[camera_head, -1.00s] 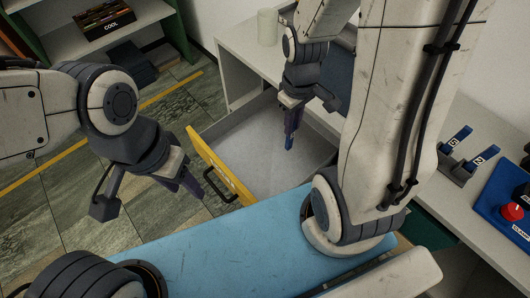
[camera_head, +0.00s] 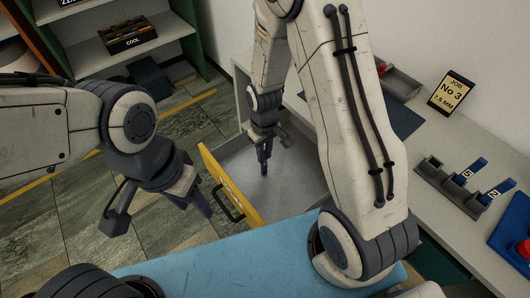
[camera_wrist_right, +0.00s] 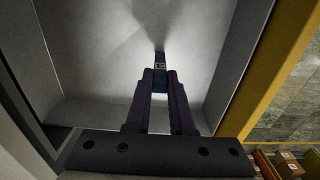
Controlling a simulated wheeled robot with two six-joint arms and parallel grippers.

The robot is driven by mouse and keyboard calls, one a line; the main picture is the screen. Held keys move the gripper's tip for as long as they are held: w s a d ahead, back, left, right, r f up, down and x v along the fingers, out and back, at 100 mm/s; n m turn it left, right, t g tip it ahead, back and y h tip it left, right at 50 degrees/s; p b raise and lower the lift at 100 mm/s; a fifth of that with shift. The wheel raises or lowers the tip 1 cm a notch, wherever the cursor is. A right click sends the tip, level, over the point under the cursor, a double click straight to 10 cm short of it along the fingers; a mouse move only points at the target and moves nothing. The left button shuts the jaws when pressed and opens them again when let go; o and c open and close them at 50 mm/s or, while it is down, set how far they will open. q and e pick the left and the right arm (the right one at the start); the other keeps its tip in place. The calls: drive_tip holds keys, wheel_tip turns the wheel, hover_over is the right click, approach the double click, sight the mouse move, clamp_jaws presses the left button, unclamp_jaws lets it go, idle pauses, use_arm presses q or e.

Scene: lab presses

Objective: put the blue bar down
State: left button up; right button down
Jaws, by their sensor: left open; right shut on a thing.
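The blue bar (camera_wrist_right: 159,78) is upright between the fingers of my right gripper (camera_wrist_right: 158,98), with a small pale label on it. In the head view my right gripper (camera_head: 265,150) points down inside the open drawer (camera_head: 295,178), shut on the bar, whose lower end (camera_head: 264,169) shows below the fingers. I cannot tell if the bar touches the drawer floor. The drawer has a yellow front with a black handle and looks empty around the bar. My left gripper (camera_head: 199,202) is open and empty, outside the drawer on its left.
A grey rack (camera_head: 450,186) with blue bars marked 5 and 2 stands on the right worktop. A sign (camera_head: 453,93) reads "JOB No 3, 7.5 MM". A blue panel with a red button (camera_head: 524,249) is at the right edge.

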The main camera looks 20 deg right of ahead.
drive_tip(key=shift+f, duration=0.2)
drive_tip(key=c, duration=0.8)
unclamp_jaws()
drive_tip(key=shift+r, duration=0.3)
wheel_tip(320, 180, up, 11)
drive_tip(key=s+a+r+n, duration=0.1)
drive_tip(key=s+a+r, duration=0.2)
drive_tip(key=s, duration=0.3)
drive_tip(key=s+a+r+n, duration=0.1)
drive_tip(key=s+a+r, duration=0.2)
drive_tip(key=s, duration=0.3)
drive_tip(key=s+a+r+n+y, duration=0.1)
drive_tip(key=s+a+r, duration=0.2)
drive_tip(key=s, duration=0.4)
drive_tip(key=shift+s+a+r+p, duration=0.1)
drive_tip(key=shift+a+r+p, duration=0.1)
drive_tip(key=shift+a+p, duration=0.2)
